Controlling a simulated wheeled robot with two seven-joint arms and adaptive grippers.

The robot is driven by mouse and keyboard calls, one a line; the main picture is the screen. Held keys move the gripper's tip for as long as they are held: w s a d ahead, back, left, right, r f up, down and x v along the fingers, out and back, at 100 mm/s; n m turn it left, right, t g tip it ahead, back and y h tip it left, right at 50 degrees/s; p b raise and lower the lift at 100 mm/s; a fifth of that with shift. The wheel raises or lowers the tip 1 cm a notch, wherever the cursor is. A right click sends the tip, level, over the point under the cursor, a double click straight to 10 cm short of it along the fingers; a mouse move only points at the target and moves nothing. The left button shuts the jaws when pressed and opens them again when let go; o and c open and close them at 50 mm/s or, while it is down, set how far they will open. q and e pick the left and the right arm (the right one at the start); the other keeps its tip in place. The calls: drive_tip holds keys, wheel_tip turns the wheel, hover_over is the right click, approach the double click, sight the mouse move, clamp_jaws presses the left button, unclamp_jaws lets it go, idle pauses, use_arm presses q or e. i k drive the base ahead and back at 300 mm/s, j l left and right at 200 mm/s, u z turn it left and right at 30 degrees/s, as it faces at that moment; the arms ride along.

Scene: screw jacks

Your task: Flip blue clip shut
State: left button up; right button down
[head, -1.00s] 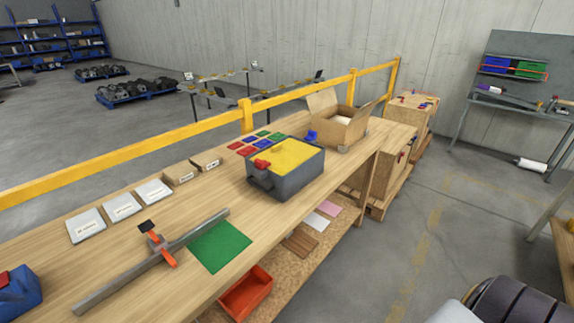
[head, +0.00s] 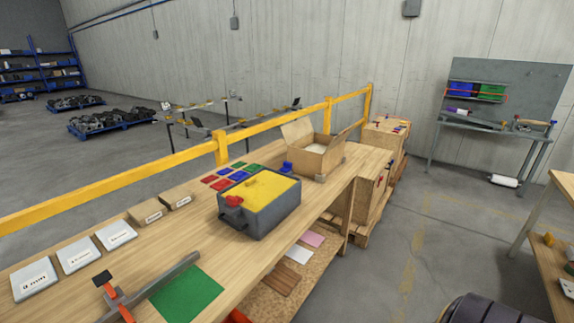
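A grey case (head: 270,217) with a yellow top (head: 258,190) stands on the long wooden workbench. A red clip (head: 233,201) is at its left end. A small blue piece (head: 286,168), which looks like the blue clip, stands up at the case's far edge, in front of the cardboard box. It is small, and I cannot tell whether it is fixed to the case. Neither of my grippers shows in the head view.
An open cardboard box (head: 312,158) stands behind the case. Red, green and blue cards (head: 223,184) lie behind it. A bar clamp (head: 150,288) and a green mat (head: 187,294) lie nearer on the workbench (head: 165,245). A yellow rail (head: 150,174) runs along the back.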

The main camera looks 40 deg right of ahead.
sight(287, 166)
drive_tip(key=i+l+u, duration=0.35)
drive_tip(key=l, duration=1.25)
drive_tip(key=i+l+u, duration=0.1)
drive_tip(key=l+u, duration=0.3)
drive_tip(key=l, duration=1.25)
drive_tip(key=k+l+u, duration=0.15)
drive_tip(key=l+u, duration=0.2)
drive_tip(key=l, duration=1.3)
